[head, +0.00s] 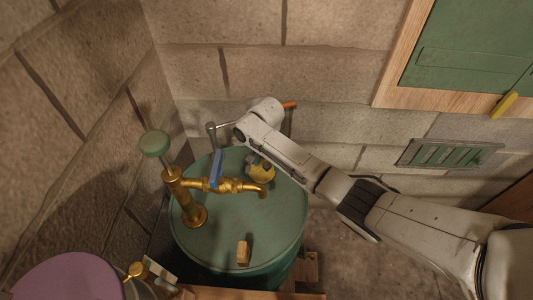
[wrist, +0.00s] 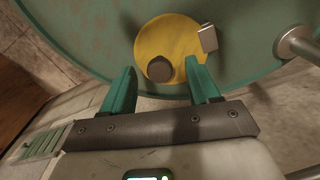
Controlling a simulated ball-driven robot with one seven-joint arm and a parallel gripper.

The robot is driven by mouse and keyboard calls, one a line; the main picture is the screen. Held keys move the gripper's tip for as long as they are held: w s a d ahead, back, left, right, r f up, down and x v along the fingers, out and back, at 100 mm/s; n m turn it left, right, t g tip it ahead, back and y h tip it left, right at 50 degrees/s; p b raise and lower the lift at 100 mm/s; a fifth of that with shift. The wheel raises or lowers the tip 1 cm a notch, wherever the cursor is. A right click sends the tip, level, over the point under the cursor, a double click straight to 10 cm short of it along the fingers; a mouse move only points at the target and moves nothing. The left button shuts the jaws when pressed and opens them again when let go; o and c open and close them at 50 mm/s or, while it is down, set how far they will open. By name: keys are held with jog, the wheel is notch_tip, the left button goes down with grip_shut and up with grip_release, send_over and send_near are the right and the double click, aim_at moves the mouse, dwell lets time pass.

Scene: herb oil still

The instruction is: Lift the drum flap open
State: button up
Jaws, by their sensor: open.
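The drum (head: 235,240) is green and stands upright in the head view. Its flap (head: 266,177) is a yellow disc on the top, towards the back right, partly hidden by my arm. In the wrist view the flap (wrist: 186,78) lies flat on the drum top (wrist: 100,40) and carries a dark round knob (wrist: 160,69). A small pale metal block (wrist: 208,39) sits at the flap's edge. My gripper (wrist: 163,75) is open, its two teal fingers on either side of the knob in that view. I cannot tell whether they touch it.
A small wooden block (head: 243,252) is on the drum's front. A grey rod (wrist: 296,45) stands near the rim. Stone walls close in behind.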

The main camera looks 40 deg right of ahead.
jog(key=shift+f, duration=0.35)
